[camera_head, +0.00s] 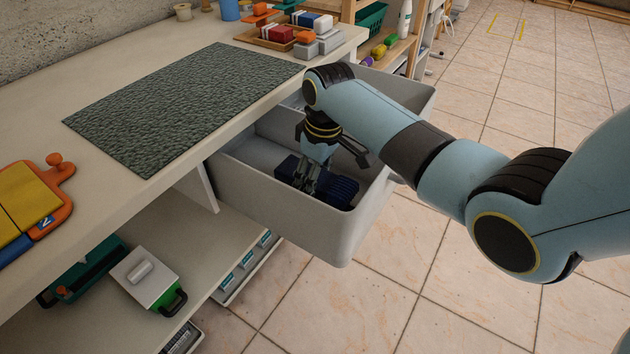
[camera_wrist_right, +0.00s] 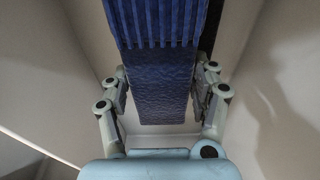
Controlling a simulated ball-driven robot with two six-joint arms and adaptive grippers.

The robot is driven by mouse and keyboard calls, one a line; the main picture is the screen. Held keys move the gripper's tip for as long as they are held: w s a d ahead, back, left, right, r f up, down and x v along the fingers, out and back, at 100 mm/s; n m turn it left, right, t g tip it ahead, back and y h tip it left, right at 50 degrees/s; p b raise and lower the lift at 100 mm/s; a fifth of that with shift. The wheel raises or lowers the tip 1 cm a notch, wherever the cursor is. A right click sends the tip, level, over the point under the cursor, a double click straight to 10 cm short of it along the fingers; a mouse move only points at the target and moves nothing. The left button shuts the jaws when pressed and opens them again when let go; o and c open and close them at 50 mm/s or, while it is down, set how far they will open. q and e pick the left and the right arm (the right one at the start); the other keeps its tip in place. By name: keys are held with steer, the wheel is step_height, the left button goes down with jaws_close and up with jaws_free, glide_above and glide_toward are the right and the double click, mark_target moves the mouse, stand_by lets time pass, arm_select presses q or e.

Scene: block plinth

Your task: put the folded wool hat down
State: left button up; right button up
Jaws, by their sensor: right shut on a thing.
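The folded wool hat is dark blue with a ribbed part. In the head view the hat (camera_head: 341,190) is low inside a light grey drawer (camera_head: 345,235) that stands out from under the counter. My right gripper (camera_head: 305,182) reaches down into the drawer and is shut on the hat. In the right wrist view the hat (camera_wrist_right: 163,85) is between the two fingers of the gripper (camera_wrist_right: 163,90), its ribbed part at the top of the picture. I cannot tell whether the hat touches the drawer floor. My left gripper is not in view.
A dark green mat (camera_head: 185,105) lies on the counter (camera_head: 100,190) beside the drawer. A tray (camera_head: 275,37) with blocks stands at the back. A divider crosses the drawer. A lower shelf (camera_head: 120,325) holds a white-lidded box (camera_head: 147,276). The tiled floor at right is clear.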

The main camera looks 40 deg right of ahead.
mark_target(321, 179)
steer(key=shift+f, duration=0.45)
steer(key=shift+f, duration=0.2)
steer(key=o, duration=1.3)
steer(key=r+p, duration=0.1)
steer(key=r, duration=0.3)
steer(key=s+r+p, duration=0.1)
steer(key=r, duration=0.3)
steer(key=r+p, duration=0.1)
steer(key=r, duration=0.3)
steer(key=shift+s+d+r, duration=0.15)
steer(key=shift+d, duration=0.1)
